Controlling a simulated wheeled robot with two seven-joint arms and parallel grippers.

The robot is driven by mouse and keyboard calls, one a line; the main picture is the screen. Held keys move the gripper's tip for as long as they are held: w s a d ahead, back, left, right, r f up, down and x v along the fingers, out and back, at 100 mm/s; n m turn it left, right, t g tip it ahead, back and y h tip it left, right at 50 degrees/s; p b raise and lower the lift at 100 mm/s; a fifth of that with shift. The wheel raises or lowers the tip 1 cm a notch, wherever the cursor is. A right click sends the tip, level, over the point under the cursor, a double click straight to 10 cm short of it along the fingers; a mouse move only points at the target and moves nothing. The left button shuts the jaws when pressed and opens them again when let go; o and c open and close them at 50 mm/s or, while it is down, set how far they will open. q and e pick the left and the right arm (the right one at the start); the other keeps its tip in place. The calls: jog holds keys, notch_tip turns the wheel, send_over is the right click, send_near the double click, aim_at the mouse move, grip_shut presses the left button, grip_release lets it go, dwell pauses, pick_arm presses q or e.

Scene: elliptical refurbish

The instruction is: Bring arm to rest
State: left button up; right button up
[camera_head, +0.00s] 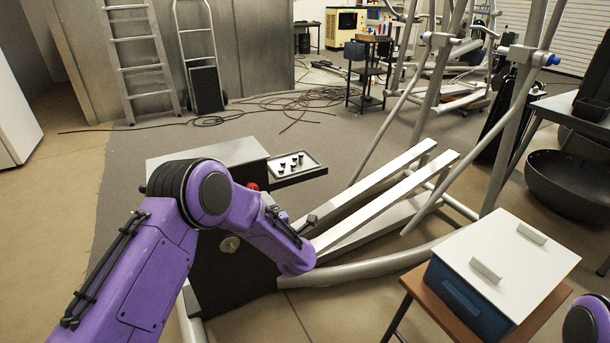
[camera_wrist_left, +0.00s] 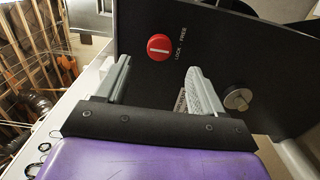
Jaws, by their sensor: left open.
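My left arm (camera_head: 220,215) is purple and reaches in from the left in the head view, bent over the black housing of the elliptical machine (camera_head: 235,270). Its gripper is hidden there behind the arm. In the left wrist view my left gripper (camera_wrist_left: 157,90) is open with nothing between its fingers. It faces the black side panel (camera_wrist_left: 200,40), which has a red round knob (camera_wrist_left: 159,47) marked lock and free. A silver round knob (camera_wrist_left: 238,99) sits right of the fingers. Part of my right arm (camera_head: 588,320) shows at the lower right corner; its gripper is out of view.
A small tray (camera_head: 316,172) with several dark parts is beside the housing. A blue box with a white lid (camera_head: 510,262) stands on a brown stool at right. Two pale rails (camera_head: 375,195) and metal frame tubes fill the middle. Cables (camera_head: 290,105) lie on the floor behind.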

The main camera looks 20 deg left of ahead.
pick_arm(q)
jog(key=s+d+f+m+g+h, duration=0.25)
jog(key=s+f+m+h, duration=0.25)
jog(key=s+f+m, duration=0.55)
jog(key=s+d+f+m+g+h, duration=0.1)
jog(key=s+d+f+m+h, duration=0.3)
jog(key=s+f+m, duration=0.6)
jog(key=s+a+f+g+h, duration=0.1)
jog(key=s+f+g, duration=0.15)
jog(key=s, duration=0.75)
jog(key=s+a+f+g, duration=0.1)
jog(key=s+g, duration=0.2)
jog(key=s, duration=0.7)
notch_tip(320, 180, up, 15)
jog(key=p, duration=1.5)
jog(key=shift+s+a+r+p, duration=0.15)
jog(key=shift+s+p, duration=0.05)
jog(key=shift+p, duration=0.15)
